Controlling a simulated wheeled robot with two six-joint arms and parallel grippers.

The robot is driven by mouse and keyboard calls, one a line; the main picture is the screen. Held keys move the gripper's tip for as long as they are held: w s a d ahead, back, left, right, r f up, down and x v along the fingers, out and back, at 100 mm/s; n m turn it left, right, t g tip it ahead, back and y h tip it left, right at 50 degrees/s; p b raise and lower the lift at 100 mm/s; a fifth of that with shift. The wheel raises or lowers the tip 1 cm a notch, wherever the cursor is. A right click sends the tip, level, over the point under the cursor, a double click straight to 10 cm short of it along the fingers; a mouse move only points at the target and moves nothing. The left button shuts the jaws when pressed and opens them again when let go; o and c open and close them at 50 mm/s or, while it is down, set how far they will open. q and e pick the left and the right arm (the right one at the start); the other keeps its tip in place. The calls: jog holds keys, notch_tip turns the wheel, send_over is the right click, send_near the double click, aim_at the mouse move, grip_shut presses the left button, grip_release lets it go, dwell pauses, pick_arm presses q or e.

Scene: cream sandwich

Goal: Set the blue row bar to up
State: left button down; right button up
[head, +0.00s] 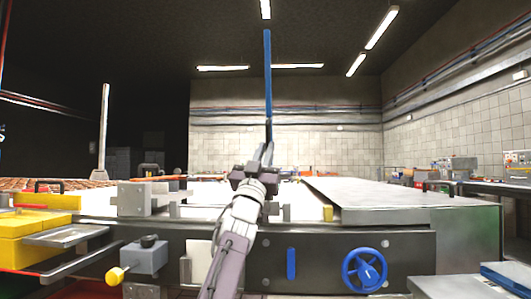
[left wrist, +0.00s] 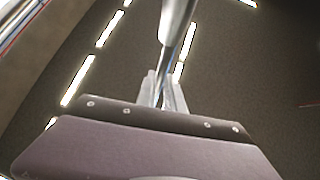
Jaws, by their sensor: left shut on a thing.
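The blue row bar (head: 267,75) stands upright in the middle of the head view, its top near the ceiling lights. Its lower part narrows and darkens just above my left gripper (head: 263,158). My left gripper is shut on the bar low down; the exact contact is small in the head view. In the left wrist view, a grey metallic rod (left wrist: 176,25) runs up from between the gripper's fingers (left wrist: 162,92). The bar's lower end is hidden behind my left arm. My right gripper is in neither view.
A machine with a white bed (head: 220,195) spans the middle. Its dark front carries a blue handwheel (head: 364,270) and a short blue handle (head: 291,263). A grey plate (head: 380,195) lies right. A yellow block (head: 35,238) and a yellow-ended knob (head: 114,276) are left.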

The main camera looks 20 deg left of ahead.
pick_arm(q)
jog(key=c, duration=1.5)
grip_release()
jog(key=shift+d, duration=0.1)
jog(key=shift+o, duration=0.2)
jog(key=b+v, duration=0.6)
jog(key=v, duration=0.3)
